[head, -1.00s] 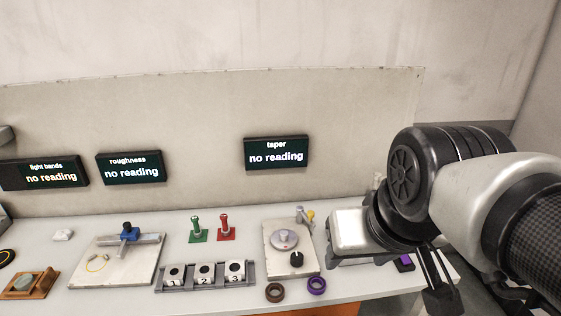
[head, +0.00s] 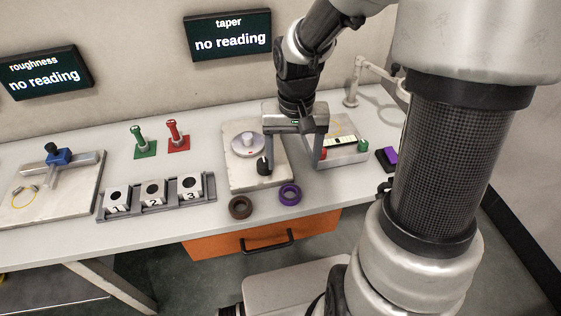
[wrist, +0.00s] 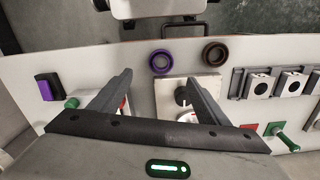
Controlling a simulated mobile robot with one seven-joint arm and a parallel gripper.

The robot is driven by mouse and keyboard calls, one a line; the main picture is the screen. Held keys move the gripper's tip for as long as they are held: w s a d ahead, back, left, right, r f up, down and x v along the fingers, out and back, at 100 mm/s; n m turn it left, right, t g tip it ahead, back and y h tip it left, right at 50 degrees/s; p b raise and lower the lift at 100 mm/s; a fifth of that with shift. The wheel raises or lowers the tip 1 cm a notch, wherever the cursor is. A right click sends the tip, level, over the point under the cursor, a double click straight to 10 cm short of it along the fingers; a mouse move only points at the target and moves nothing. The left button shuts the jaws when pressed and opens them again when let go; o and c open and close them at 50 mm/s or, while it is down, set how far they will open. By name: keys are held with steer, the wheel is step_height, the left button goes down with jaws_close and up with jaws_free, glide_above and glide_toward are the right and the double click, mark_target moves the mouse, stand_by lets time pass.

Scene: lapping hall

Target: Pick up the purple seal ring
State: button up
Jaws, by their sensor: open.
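The purple seal ring (head: 290,195) lies flat near the front edge of the bench, right of a brown ring (head: 240,207). In the wrist view the purple ring (wrist: 161,62) lies beyond my fingertips, with the brown ring (wrist: 215,54) to its right. My gripper (head: 290,168) is open and empty, pointing down above the bench behind the purple ring. Its spread fingers also show in the wrist view (wrist: 160,85). The purple ring is fully visible and apart from both fingers.
A plate with a round disc and black knob (head: 264,165) stands behind the rings. A numbered block rack (head: 155,196) is to the left. A box with a green knob (head: 362,146) and a purple-and-black block (head: 388,158) are to the right. An orange drawer (head: 262,237) is below.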

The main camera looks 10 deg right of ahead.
mark_target(290, 196)
steer(key=f+b, duration=0.1)
steer(key=f, duration=0.3)
steer(key=f+b, duration=0.1)
steer(key=f, duration=0.3)
steer(key=f+b, duration=0.1)
steer(key=f, duration=0.3)
steer(key=shift+w+a+f, duration=0.15)
steer(key=shift+w+f, duration=0.1)
steer(key=shift+f, duration=0.1)
steer(key=c, duration=1.2)
steer(key=shift+r, duration=0.1)
